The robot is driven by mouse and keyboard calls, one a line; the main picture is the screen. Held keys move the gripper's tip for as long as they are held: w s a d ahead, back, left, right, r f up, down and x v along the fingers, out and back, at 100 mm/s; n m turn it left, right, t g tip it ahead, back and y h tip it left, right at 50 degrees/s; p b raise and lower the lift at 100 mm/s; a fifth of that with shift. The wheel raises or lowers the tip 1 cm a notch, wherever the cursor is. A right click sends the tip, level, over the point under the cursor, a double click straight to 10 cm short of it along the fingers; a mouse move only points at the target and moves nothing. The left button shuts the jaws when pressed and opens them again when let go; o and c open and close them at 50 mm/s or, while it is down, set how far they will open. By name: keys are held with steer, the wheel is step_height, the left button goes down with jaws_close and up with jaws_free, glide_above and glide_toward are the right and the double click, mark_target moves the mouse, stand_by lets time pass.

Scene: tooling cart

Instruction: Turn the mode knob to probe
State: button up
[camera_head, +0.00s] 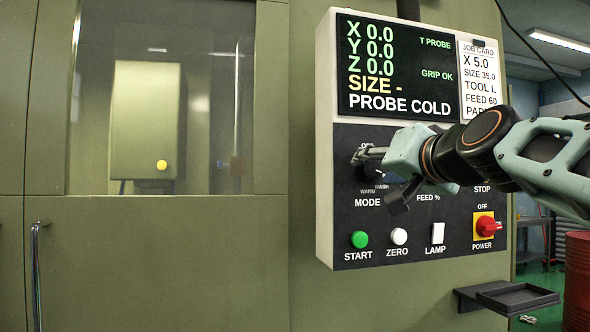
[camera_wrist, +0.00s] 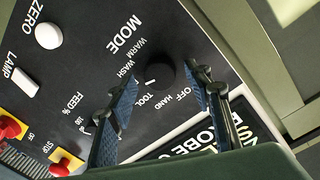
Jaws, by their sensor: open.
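The mode knob (camera_wrist: 167,74) is a round black dial on the dark panel. The wrist view shows it between my fingertips, with a short white mark on its lower left, pointing between TOOL and WASH and closer to TOOL. OFF, HAND, TOOL, WASH and WARM are readable around it; I see no PROBE label there. My gripper (camera_wrist: 163,82) is open, with one blue-padded finger each side of the knob in the picture. I cannot tell whether they touch it. In the head view my gripper (camera_head: 361,156) is at the panel above MODE, hiding most of the knob.
The screen (camera_head: 397,68) above reads PROBE COLD, T PROBE and GRIP OK. Below are the green START button (camera_head: 359,240), white ZERO button (camera_head: 399,236), LAMP switch (camera_head: 438,232) and red POWER switch (camera_head: 487,226). A job card (camera_head: 480,82) hangs right of the screen.

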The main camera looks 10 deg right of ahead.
steer(key=s, duration=1.1)
steer(key=shift+s+r, duration=0.25)
steer(key=shift+s, duration=0.05)
steer(key=shift+a, duration=0.1)
steer(key=a+f+n+g+y, duration=0.15)
steer(key=a+f, duration=0.25)
steer(key=f, duration=0.4)
steer(key=a+f+n+g, duration=0.1)
steer(key=a+f+g, duration=0.25)
steer(key=f, duration=0.45)
steer(key=a+f+n+g, duration=0.1)
steer(key=a+f, duration=0.3)
steer(key=f, duration=0.4)
steer(key=s+a+f+n+g, duration=0.1)
steer(key=s+f+g, duration=0.15)
steer(key=f, duration=0.45)
steer(key=s+a+f+n+g+h, duration=0.1)
steer(key=s+f+g, duration=0.1)
steer(key=s+f, duration=0.35)
steer(key=s+a+f+n+g, duration=0.1)
steer(key=s+f+g, duration=0.1)
steer(key=f, duration=0.6)
step_height(320, 180, up, 22)
steer(key=p, duration=2.2)
steer(key=shift+w+r, duration=0.15)
